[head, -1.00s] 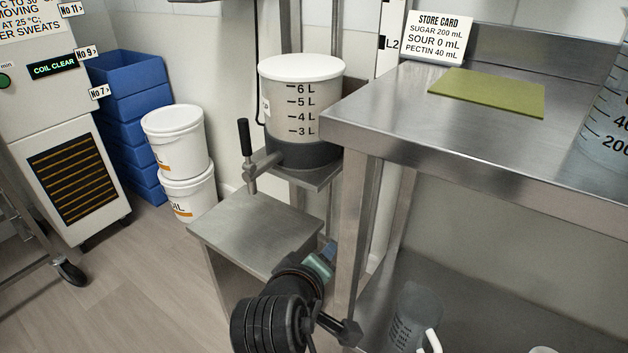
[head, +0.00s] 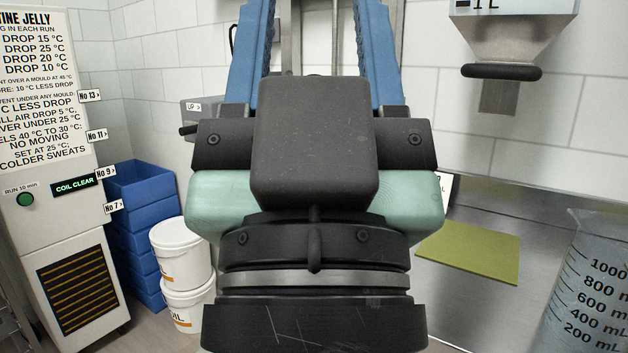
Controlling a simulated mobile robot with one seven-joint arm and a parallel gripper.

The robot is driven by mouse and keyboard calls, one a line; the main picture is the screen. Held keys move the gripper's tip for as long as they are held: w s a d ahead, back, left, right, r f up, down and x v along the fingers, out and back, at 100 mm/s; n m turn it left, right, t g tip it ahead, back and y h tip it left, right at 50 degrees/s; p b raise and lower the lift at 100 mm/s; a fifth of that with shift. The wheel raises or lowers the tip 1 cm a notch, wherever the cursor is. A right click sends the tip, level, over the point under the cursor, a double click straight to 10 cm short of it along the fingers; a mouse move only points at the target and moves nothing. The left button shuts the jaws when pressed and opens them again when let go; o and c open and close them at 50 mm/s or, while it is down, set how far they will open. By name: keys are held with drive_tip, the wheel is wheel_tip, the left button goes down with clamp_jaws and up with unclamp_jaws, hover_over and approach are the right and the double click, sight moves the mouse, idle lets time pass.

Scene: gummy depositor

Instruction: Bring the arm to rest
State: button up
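My gripper (head: 316,20) fills the middle of the head view, close to the camera and pointing up. Its two blue fingers stand wide apart, with wall and a metal post showing between them. Nothing shows between the fingers, but their tips reach the top edge of the picture. My dark wrist and green-sided gripper body hide the middle of the scene, including where the white-lidded litre vessel stood.
A steel bench with a green mat (head: 470,251) and a clear measuring jug (head: 588,290) lies at right. A hopper (head: 512,30) hangs above it. At left are a cooling cabinet (head: 60,200), blue crates (head: 138,235) and white buckets (head: 183,255).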

wheel_tip(320, 180, up, 30)
drive_tip(key=p, duration=2.8)
drive_tip(key=shift+r, duration=0.15)
